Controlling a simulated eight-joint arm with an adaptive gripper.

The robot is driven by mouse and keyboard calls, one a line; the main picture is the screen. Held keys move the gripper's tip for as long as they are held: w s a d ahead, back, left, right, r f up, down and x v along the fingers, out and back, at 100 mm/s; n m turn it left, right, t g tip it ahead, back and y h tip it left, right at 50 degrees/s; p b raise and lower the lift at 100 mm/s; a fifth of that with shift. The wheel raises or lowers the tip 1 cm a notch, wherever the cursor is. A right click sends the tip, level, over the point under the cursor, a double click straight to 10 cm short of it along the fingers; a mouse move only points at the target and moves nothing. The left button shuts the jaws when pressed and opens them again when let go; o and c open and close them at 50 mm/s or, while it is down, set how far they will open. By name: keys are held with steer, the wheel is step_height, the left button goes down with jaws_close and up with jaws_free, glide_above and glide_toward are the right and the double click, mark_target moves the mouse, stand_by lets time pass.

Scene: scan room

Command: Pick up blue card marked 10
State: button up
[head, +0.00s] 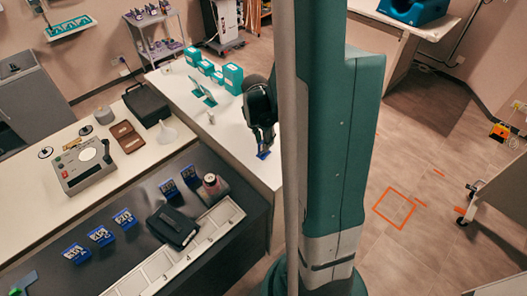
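My gripper (264,146) points down over the right end of the white counter. A small blue piece (264,155) shows right at its fingertips; its mark cannot be read, and I cannot tell whether the fingers hold it or only hover over it. My arm hides part of the counter's right side.
Teal boxes (233,79) stand on the white counter (238,140) behind my gripper. A black case (172,227), a pinkish bottle (211,184) and a divided white tray (165,265) are on the dark counter. A white funnel (167,132) and a grey device (85,166) stand on the pale counter.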

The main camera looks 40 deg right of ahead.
steer(key=shift+c, duration=0.3)
jaws_close()
steer(key=shift+r, duration=0.15)
steer(key=shift+r, duration=4.9)
